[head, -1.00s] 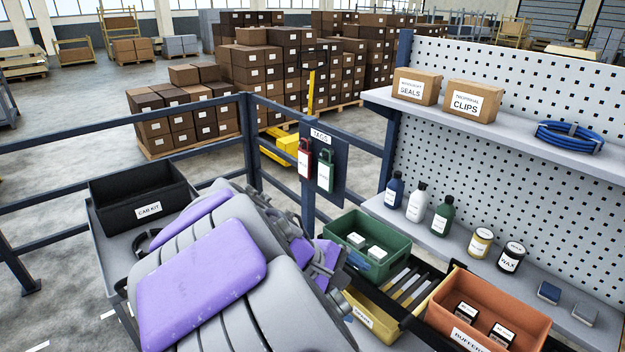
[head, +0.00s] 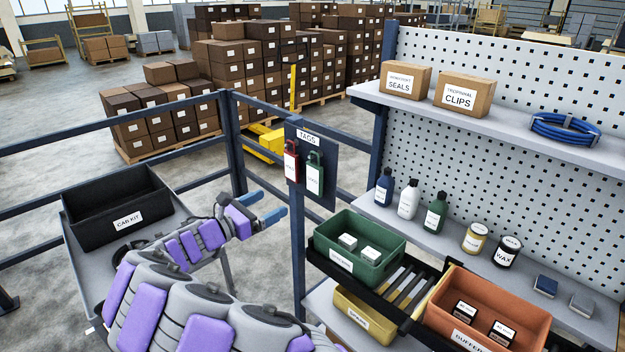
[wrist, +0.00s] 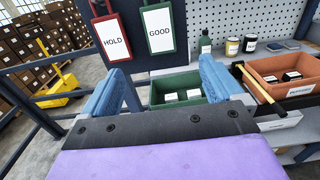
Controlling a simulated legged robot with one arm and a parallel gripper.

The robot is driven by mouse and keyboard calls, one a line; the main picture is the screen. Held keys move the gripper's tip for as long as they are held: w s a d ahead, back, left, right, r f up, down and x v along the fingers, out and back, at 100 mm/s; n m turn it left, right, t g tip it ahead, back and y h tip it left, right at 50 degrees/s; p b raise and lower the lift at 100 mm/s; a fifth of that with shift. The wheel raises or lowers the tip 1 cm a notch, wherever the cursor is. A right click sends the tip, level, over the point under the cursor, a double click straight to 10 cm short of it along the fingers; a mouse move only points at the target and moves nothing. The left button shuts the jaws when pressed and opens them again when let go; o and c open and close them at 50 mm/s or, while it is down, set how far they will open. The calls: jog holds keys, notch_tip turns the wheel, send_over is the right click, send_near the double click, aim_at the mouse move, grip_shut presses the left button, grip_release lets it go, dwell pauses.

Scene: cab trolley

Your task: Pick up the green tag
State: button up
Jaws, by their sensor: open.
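The green tag (head: 315,175) hangs on the dark tag board (head: 325,190), to the right of the red tag (head: 291,161). In the wrist view the green tag (wrist: 159,30) reads GOOD and the red tag (wrist: 112,37) reads HOLD. My gripper (head: 272,206) is open and empty, left of and below the tags in the head view. Its two blue fingers (wrist: 165,85) point toward the board, with the green tag above and between them, apart from both. The tag's upper end is cut off in the wrist view.
A black CAB KIT bin (head: 118,210) stands on the trolley at left. The green bin (head: 360,249), yellow bin (head: 350,318) and orange bin (head: 487,312) are below and right of the board. Blue rails (head: 235,150) run behind my arm.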

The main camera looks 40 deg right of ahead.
jog(key=b, duration=0.1)
send_near(313, 179)
jog(key=d+b, duration=0.1)
jog(key=d, duration=0.4)
jog(key=d+b, duration=0.1)
jog(key=d, duration=0.2)
jog(key=shift+w+d+f+b, duration=0.15)
jog(key=shift+w+d+b, duration=0.15)
jog(key=shift+w+d, duration=0.1)
jog(key=shift+a+r, duration=0.25)
jog(key=shift+a, duration=0.4)
jog(key=shift+c, duration=0.2)
jog(key=shift+d+f, duration=0.1)
jog(key=shift+d, duration=0.5)
jog(key=c, duration=0.5)
jog(key=shift+d, duration=0.2)
jog(key=shift+c, duration=1.3)
jog(key=shift+a, duration=0.35)
jog(key=c, duration=0.3)
jog(key=shift+a, duration=0.25)
jog(key=shift+c, duration=0.2)
